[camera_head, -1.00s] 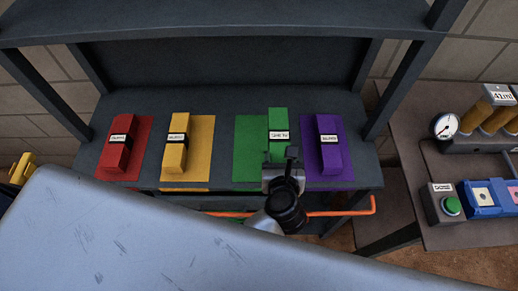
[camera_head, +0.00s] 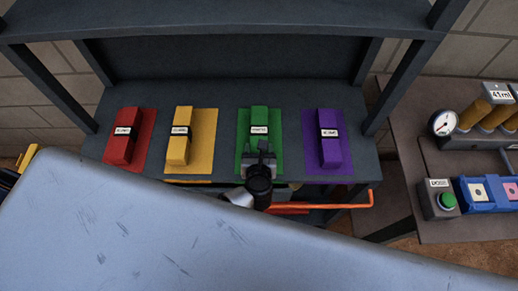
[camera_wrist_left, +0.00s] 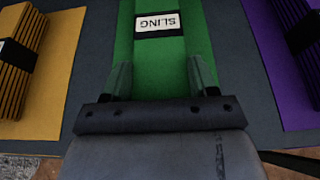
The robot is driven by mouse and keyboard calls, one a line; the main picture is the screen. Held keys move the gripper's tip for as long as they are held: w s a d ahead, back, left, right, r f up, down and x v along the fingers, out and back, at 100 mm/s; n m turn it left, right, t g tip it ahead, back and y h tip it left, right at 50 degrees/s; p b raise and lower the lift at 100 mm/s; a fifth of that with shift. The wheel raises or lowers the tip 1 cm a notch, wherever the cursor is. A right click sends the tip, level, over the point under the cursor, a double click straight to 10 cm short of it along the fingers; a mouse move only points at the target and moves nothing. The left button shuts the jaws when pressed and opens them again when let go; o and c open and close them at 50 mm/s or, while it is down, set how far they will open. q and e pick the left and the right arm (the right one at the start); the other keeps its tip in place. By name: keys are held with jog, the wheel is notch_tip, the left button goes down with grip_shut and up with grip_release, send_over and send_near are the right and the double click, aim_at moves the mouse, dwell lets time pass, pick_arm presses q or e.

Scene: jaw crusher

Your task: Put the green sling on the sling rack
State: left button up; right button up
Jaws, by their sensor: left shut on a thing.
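The green sling (camera_head: 259,120) is a folded block with a white label on a black band. My left gripper (camera_head: 261,156) is shut on its near end. In the left wrist view the gripper's fingers (camera_wrist_left: 160,78) flank the green sling (camera_wrist_left: 158,52). The sling lines up lengthwise over the green mat (camera_head: 277,128) on the dark sling rack (camera_head: 232,97). It sits low there; I cannot tell whether it touches the mat. My right gripper is not in view.
A red sling (camera_head: 123,150), a yellow sling (camera_head: 179,151) and a purple sling (camera_head: 330,152) lie on matching mats beside the green one. An upper shelf (camera_head: 200,25) overhangs behind. An orange bar (camera_head: 330,206) runs below the rack's front. A bench (camera_head: 440,225) stands right.

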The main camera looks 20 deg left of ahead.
pick_arm(q)
jog(key=o, duration=0.8)
jog(key=shift+f, duration=0.1)
jog(key=o, duration=0.4)
jog(key=shift+r, duration=0.3)
jog(key=shift+b+v, duration=0.95)
jog(key=shift+v, duration=5.1)
jog(key=shift+f, duration=0.15)
